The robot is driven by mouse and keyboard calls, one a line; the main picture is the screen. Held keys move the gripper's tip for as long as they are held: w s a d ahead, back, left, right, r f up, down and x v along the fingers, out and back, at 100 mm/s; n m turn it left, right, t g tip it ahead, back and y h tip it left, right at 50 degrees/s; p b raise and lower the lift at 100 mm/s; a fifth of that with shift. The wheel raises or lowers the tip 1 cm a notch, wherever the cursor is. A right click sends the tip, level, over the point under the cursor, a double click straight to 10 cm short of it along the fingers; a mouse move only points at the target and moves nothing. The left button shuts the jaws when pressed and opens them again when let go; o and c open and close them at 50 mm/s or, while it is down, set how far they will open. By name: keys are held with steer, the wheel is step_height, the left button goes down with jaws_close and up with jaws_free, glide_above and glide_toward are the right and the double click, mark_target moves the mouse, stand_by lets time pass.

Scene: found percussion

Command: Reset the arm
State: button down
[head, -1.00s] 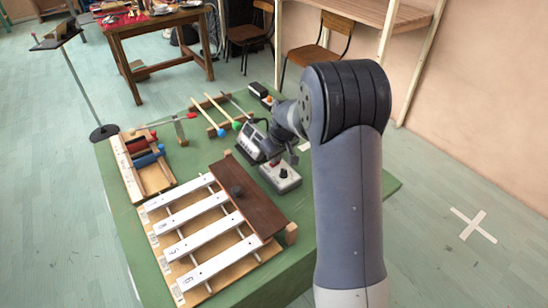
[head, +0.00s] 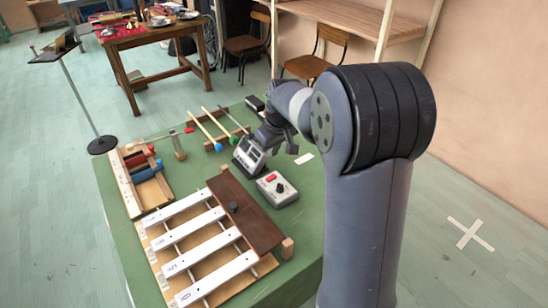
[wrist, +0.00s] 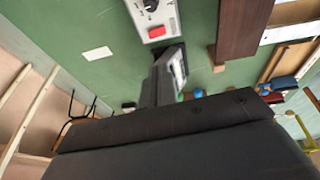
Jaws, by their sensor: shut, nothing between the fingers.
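My arm stands at the right of the head view, bent at its large dark elbow. My gripper (head: 290,147) is dark, small in the head view and partly hidden by its own wrist. It is shut and holds nothing. It hangs over the green table, behind and to the right of a grey device with a screen (head: 249,155). A light box with a red button and a dark knob (head: 278,189) lies in front of it, uncovered. In the wrist view the box (wrist: 155,20) is at the top, and my own dark body fills the bottom.
A white-barred xylophone (head: 205,240) with a brown board (head: 243,212) lies on the green table (head: 120,222). A wooden tray with red and blue cylinders (head: 140,180) and mallets (head: 207,130) are to the left. A stand (head: 75,95), chairs and a wooden table (head: 150,40) are beyond.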

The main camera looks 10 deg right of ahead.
steer(key=shift+v, duration=0.9)
steer(key=shift+a, duration=0.15)
glide_above(274, 177)
step_height(274, 177, down, 10)
steer(key=shift+s+r, duration=0.1)
steer(key=shift+r, duration=0.05)
steer(key=shift+y+b, duration=0.4)
steer(key=shift+b, duration=0.1)
steer(key=shift+g+b, duration=0.3)
steer(key=v, duration=0.6)
steer(key=shift+r+y, duration=0.3)
steer(key=shift+r, duration=0.05)
